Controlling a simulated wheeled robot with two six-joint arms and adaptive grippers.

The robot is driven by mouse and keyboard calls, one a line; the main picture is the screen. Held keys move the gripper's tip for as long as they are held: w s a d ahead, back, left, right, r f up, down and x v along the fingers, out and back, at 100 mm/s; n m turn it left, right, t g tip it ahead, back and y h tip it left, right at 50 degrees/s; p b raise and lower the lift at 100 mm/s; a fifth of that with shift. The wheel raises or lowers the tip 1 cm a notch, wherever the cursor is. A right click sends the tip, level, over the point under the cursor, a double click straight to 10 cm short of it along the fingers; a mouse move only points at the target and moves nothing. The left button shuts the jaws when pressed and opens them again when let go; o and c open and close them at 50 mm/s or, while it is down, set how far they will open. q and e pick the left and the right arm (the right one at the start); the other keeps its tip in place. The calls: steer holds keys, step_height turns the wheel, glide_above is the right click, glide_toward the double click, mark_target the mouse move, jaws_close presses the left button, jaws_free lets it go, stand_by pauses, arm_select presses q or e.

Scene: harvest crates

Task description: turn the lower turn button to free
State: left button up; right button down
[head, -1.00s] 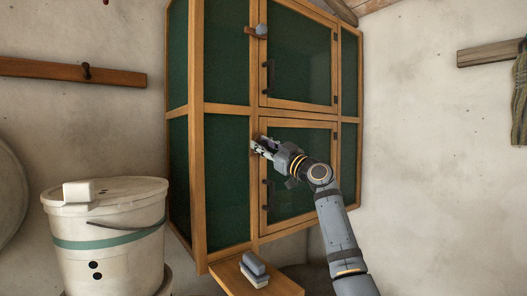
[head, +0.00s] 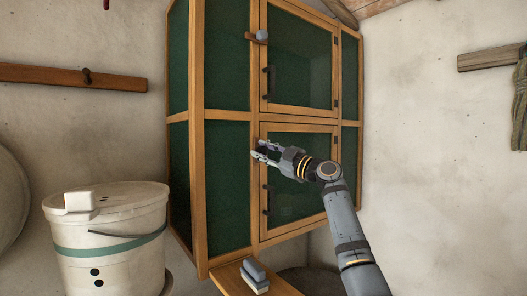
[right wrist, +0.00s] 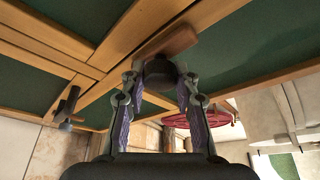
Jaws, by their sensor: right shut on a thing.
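The lower turn button is a brown wooden bar (right wrist: 166,44) with a dark round knob (right wrist: 160,73) in the right wrist view. It sits on the wooden frame by the lower cabinet door and slants across the strips there. My right gripper (right wrist: 158,84) has its fingers on both sides of the knob and is shut on it. In the head view the right gripper (head: 259,152) is at the left edge of the lower door (head: 293,230), hiding most of the button. My left gripper is out of view.
The upper turn button (head: 251,37) lies across the upper door's left edge. Dark handles (head: 266,199) are on the doors. A white lidded bucket (head: 110,245) stands left; a small shelf (head: 232,277) with grey blocks (head: 255,274) is below.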

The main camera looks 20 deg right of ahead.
steer(key=shift+r, duration=0.25)
steer(key=c, duration=1.3)
jaws_free()
steer(key=o, duration=0.3)
steer(key=shift+w+f, duration=0.1)
steer(key=shift+f, duration=0.1)
steer(key=v, duration=1.2)
steer(key=shift+f, duration=0.1)
